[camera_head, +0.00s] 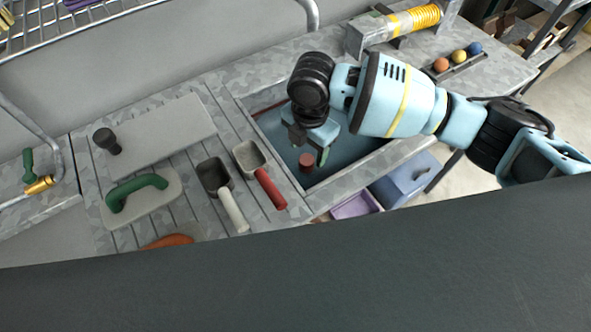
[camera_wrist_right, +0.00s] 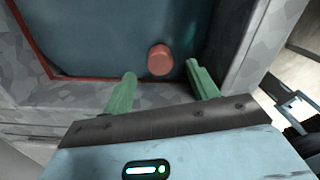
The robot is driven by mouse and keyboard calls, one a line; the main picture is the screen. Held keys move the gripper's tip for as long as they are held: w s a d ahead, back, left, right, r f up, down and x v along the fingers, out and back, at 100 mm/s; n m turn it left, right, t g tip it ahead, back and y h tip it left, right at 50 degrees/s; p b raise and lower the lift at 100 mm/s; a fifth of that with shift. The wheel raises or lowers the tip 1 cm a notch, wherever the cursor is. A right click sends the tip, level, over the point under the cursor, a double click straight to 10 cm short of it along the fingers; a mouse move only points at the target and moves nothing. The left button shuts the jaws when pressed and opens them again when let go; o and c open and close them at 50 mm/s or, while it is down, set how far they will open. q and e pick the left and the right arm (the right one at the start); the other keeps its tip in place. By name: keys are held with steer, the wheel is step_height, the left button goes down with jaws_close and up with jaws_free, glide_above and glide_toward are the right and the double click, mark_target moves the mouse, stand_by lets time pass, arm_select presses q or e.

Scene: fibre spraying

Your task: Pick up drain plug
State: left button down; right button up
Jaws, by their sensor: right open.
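The drain plug (camera_head: 306,161) is a small reddish-brown cylinder in the blue-grey sink basin (camera_head: 345,160). In the right wrist view the drain plug (camera_wrist_right: 160,59) shows beyond the fingertips, between their two lines and nearer the right finger. My right gripper (camera_head: 318,148) reaches down into the basin close to the plug. In the right wrist view my right gripper (camera_wrist_right: 160,78) has its two green fingers apart, with nothing between them. I cannot tell its exact height over the plug. My left gripper is not in view.
Left of the basin are a scoop with a red handle (camera_head: 271,189), a scoop with a white handle (camera_head: 233,210) and a green-handled float (camera_head: 138,195). The basin's raised rim (camera_wrist_right: 240,55) runs close to the right finger.

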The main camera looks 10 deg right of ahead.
mark_target(307, 159)
steer(key=shift+f, duration=3.95)
steer(key=c, duration=1.1)
steer(key=shift+r, duration=0.15)
step_height(307, 159, up, 10)
steer(key=shift+f, duration=0.1)
